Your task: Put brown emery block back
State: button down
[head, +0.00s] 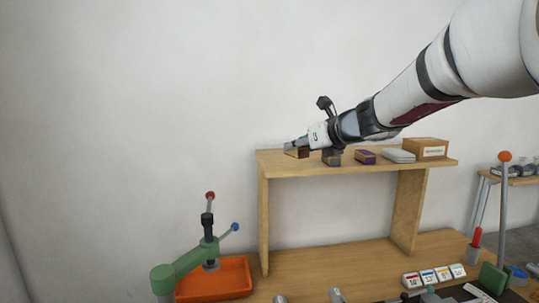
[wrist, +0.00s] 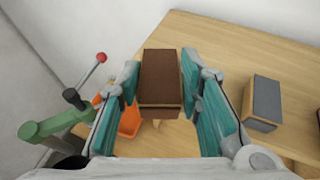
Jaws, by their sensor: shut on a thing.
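The brown emery block (wrist: 160,78) is between the fingers of my gripper (wrist: 160,98) in the wrist view. It has a dark brown top and tan sides. In the head view my gripper (head: 294,146) is at the left end of the wooden shelf (head: 275,168), with the brown block (head: 303,153) at its fingertips. The gripper is shut on the block. I cannot tell whether the block touches the shelf board or is just above it.
A grey block (wrist: 263,100) stands on the shelf to the right, also in the head view (head: 332,158). Farther right are a purple-topped block (head: 365,157), a pale stack (head: 398,156) and a cardboard box (head: 425,149). A green press (head: 190,262) and orange tray (head: 230,278) are lower left.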

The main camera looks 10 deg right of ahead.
aim_at(298, 167)
jog(key=w, duration=0.2)
jog(key=w+d, duration=0.1)
jog(key=w, duration=0.2)
jog(key=shift+f+p, duration=0.2)
jog(key=shift+p, duration=0.1)
jog(key=shift+w+f, duration=0.1)
jog(key=shift+f, duration=1.7)
jog(key=shift+f, duration=0.15)
jog(key=c, duration=1.1)
grip_release()
